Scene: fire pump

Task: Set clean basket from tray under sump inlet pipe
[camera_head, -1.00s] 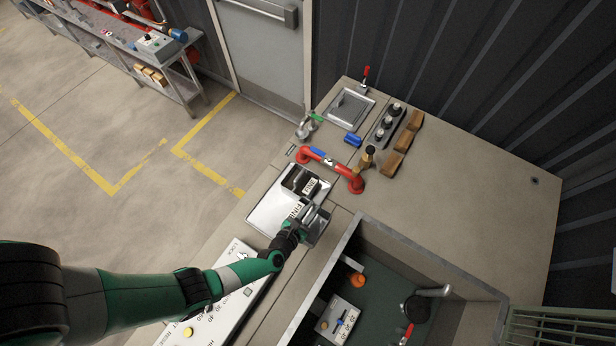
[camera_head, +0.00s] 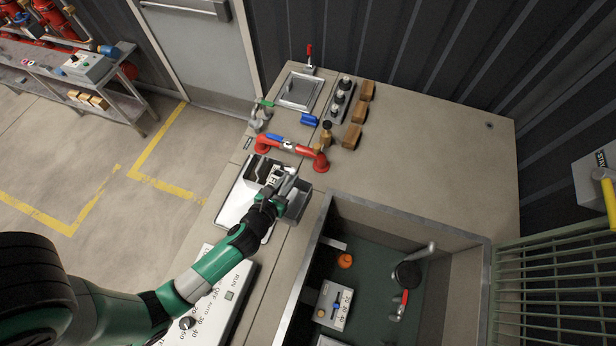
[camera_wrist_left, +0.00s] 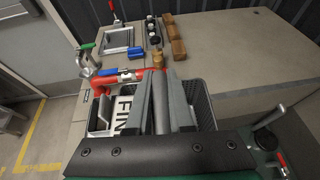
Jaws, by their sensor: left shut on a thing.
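A grey mesh basket (camera_head: 299,206) is at the right edge of the white tray (camera_head: 233,207); it also shows dark in the left wrist view (camera_wrist_left: 205,108). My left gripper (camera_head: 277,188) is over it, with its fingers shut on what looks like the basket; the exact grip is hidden. I cannot tell whether the basket is lifted. A container with a "FINE" label (camera_wrist_left: 123,108) stands just left of the fingers. The open sump (camera_head: 375,225) is to the right, with a grey pipe (camera_head: 425,250) and a black round part (camera_head: 407,274) inside. My right gripper is not in view.
A red pipe handle (camera_head: 290,147) stands just behind the tray. The sump's metal wall rises beside the basket. Bench top right of the blocks is clear.

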